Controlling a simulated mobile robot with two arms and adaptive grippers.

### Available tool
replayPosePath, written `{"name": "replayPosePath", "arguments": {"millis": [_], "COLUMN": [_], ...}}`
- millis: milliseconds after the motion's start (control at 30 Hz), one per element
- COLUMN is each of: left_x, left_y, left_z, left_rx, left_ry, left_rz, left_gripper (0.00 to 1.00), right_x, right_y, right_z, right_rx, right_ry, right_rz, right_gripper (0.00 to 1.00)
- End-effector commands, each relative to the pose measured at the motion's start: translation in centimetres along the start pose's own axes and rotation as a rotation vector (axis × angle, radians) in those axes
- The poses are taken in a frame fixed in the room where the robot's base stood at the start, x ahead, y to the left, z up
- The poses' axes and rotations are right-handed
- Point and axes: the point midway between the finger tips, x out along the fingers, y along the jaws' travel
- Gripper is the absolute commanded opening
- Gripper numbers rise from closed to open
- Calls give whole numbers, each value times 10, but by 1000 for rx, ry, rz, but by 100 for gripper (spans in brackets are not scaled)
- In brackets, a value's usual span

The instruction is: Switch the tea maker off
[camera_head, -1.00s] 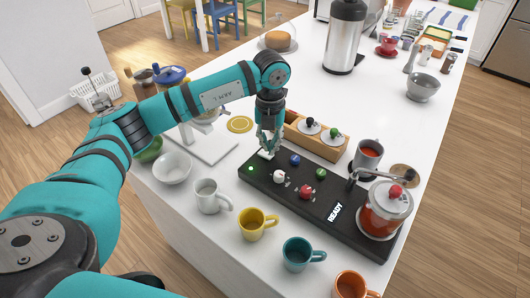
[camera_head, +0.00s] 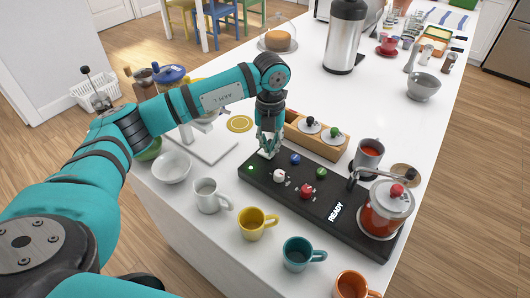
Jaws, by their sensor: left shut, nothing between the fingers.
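The tea maker (camera_head: 350,232) is a long black base on the white counter with "READY" on its top. It carries blue, green, white and red knobs and a lit green light (camera_head: 251,168) at its left end. A glass pot of red tea (camera_head: 384,215) stands at its right end. My left gripper (camera_head: 267,153) points down at the base's far left end, beside the green light, shut with nothing held. A small white part (camera_head: 265,156) shows at its fingertips; I cannot tell if they touch it. My right gripper is not in view.
A wooden box (camera_head: 322,143) with knobbed lids stands behind the base. White (camera_head: 209,197), yellow (camera_head: 254,224), teal (camera_head: 298,254) and orange mugs line the front edge. A grey mug (camera_head: 369,154) of tea stands behind the pot. The counter's middle is clear.

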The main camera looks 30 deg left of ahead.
Motion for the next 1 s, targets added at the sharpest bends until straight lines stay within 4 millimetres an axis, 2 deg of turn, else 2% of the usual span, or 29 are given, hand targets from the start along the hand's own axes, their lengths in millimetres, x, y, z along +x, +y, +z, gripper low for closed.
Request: {"name": "replayPosePath", "arguments": {"millis": [1000], "left_x": [16], "left_y": [0], "left_z": [0], "left_rx": [0], "left_ry": [1], "left_rz": [0], "left_gripper": [0], "right_x": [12], "right_y": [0], "right_z": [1], "right_rx": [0], "right_ry": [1], "right_rz": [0], "right_gripper": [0]}}
